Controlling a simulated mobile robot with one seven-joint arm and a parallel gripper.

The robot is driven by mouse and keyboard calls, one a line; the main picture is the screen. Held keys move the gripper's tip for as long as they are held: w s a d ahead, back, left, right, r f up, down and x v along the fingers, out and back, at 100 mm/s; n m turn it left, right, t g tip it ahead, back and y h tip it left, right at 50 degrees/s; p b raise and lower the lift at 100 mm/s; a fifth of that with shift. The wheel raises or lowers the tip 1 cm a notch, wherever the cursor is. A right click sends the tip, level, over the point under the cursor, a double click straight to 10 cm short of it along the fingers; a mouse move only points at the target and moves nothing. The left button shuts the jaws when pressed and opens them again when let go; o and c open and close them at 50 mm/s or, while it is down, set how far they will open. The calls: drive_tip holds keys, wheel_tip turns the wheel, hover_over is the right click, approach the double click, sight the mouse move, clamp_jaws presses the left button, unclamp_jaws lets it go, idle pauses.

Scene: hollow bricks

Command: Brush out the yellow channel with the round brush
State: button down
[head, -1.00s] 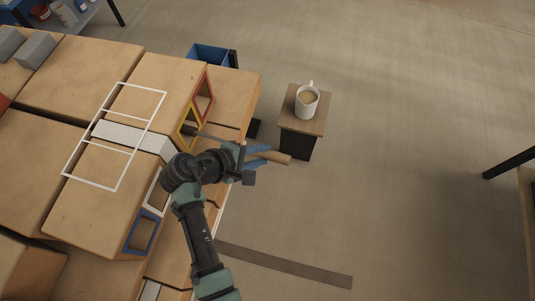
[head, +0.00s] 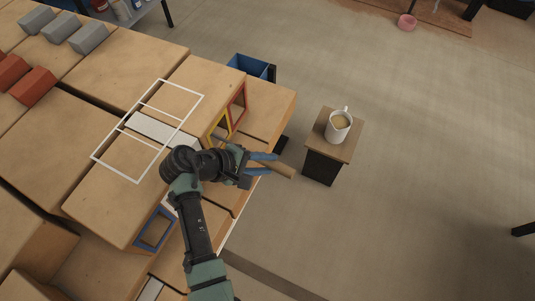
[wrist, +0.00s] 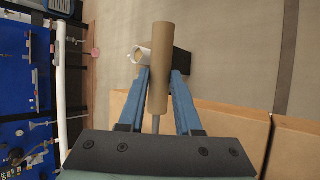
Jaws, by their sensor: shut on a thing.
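The yellow-rimmed channel (head: 218,131) opens in the end face of a tan hollow brick, just left of my gripper. My gripper (head: 262,163) is shut on the round brush, whose wooden handle (head: 277,170) sticks out to the right, away from the brick. In the wrist view the handle (wrist: 160,70) lies between the blue fingers (wrist: 160,90), with a thin grey shaft below it. The shaft runs toward the yellow channel; my wrist partly covers it. The brush's bristle head is hidden, apparently inside the channel.
A red-rimmed opening (head: 238,106) adjoins the yellow one; a blue-rimmed opening (head: 155,231) is lower left. A white outline (head: 115,170) marks the brick tops. A mug (head: 338,128) stands on a small stand (head: 321,167) to the right. A blue bin (head: 249,67) is behind.

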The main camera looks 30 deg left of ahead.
drive_tip(key=shift+d+r+p, duration=0.15)
drive_tip(key=shift+d+p, duration=0.7)
drive_tip(key=shift+d, duration=0.3)
drive_tip(key=d+p, duration=0.3)
drive_tip(key=d, duration=0.3)
drive_tip(key=shift+d, duration=0.15)
drive_tip(key=shift+s+a+b, duration=0.1)
drive_tip(key=shift+a+b, duration=0.95)
drive_tip(key=shift+a, duration=3.25)
